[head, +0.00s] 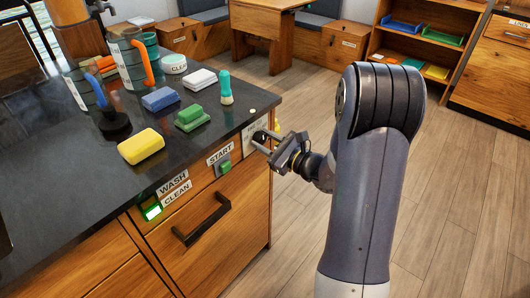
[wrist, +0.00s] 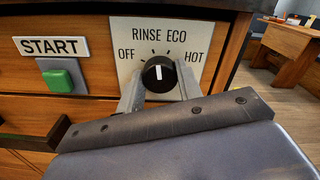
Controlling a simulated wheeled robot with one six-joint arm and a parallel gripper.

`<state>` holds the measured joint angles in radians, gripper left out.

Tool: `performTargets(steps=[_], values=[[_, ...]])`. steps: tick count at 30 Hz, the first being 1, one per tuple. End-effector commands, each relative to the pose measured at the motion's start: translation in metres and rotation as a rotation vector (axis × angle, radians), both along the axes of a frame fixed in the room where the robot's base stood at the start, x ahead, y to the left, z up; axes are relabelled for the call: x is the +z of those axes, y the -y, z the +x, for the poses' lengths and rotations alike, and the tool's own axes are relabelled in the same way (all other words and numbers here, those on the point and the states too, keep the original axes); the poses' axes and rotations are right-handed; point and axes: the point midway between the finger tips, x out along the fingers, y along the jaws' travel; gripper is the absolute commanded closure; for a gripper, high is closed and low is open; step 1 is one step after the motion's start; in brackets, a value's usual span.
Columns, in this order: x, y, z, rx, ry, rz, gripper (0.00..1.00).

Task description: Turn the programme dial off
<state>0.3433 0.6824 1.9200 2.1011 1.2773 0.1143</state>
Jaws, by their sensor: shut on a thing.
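The programme dial (wrist: 159,74) is a round black knob with a white pointer mark on a pale plate (wrist: 128,32) in the wrist view. The plate reads OFF at left, RINSE and ECO above, and HOT at right. The white mark points roughly straight up, between RINSE and ECO. My gripper (head: 266,143) is at the counter's right front corner in the head view. In the wrist view its two fingers stand on either side of the knob, shut on it. In the head view the fingers partly cover the dial and its plate.
Left of the dial are a green START button (wrist: 59,80) and a drawer handle (head: 203,219). A lit green WASH/CLEAN indicator (head: 151,209) is farther left. The counter top (head: 65,190) holds a yellow sponge (head: 141,146), brushes and blocks. The floor at right is clear.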

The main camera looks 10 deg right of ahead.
Motion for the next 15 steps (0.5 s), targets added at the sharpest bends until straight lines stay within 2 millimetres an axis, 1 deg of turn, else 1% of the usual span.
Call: performTargets(steps=[1, 15], values=[[-0.0077, 0.0, -0.0001, 0.0, 0.032, -0.036, 0.89], [-0.0087, -0.0002, -0.0004, 0.0, 0.291, -0.397, 0.89]])
